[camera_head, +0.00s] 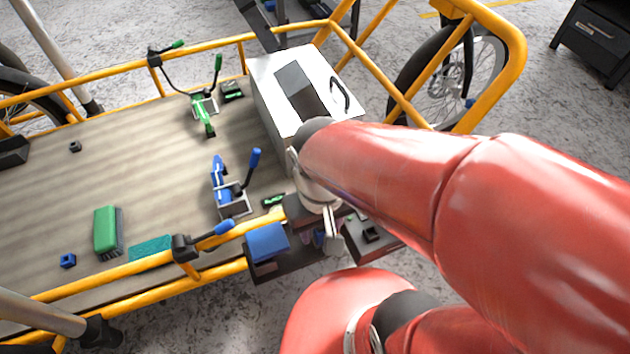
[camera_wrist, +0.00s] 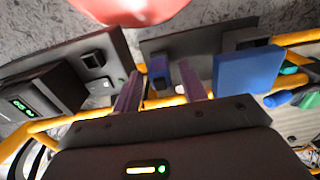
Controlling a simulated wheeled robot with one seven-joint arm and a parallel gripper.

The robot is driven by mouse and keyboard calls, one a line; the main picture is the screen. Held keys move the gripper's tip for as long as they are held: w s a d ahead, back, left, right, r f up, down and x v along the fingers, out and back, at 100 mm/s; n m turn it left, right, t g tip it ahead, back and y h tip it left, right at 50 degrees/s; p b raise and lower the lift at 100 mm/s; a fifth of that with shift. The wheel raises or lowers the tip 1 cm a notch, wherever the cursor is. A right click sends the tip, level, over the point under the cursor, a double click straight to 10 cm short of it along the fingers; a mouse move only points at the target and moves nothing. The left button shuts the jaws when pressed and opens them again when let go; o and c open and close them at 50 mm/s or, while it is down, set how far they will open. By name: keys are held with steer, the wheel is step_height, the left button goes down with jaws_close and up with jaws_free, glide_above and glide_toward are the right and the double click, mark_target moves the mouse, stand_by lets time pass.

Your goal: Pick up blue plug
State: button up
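A small blue block (camera_wrist: 158,73), which looks like the blue plug, stands on a dark shelf (camera_wrist: 155,45) in the wrist view. My gripper (camera_wrist: 162,72) is open, with its two purplish fingers on either side of the block in the picture. I cannot tell whether they touch it or how far off it is. In the head view my gripper (camera_head: 322,240) is low over the dark trays at the bike's near rail, partly hidden by my arm. A little blue shows near it, too small to make out.
A larger blue box (camera_head: 267,243) sits just left of my gripper, and right of it in the wrist view (camera_wrist: 245,70). A dark socket block (camera_head: 370,233) stands to the right. Yellow rails (camera_head: 215,268), a white case (camera_head: 265,90) and blue clamp (camera_head: 222,185) are nearby.

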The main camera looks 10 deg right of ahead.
jaws_close()
step_height(320, 180, up, 25)
steer(key=p, duration=0.9)
steer(key=shift+f+p, duration=0.2)
steer(key=shift+p, duration=0.15)
stand_by(0.5)
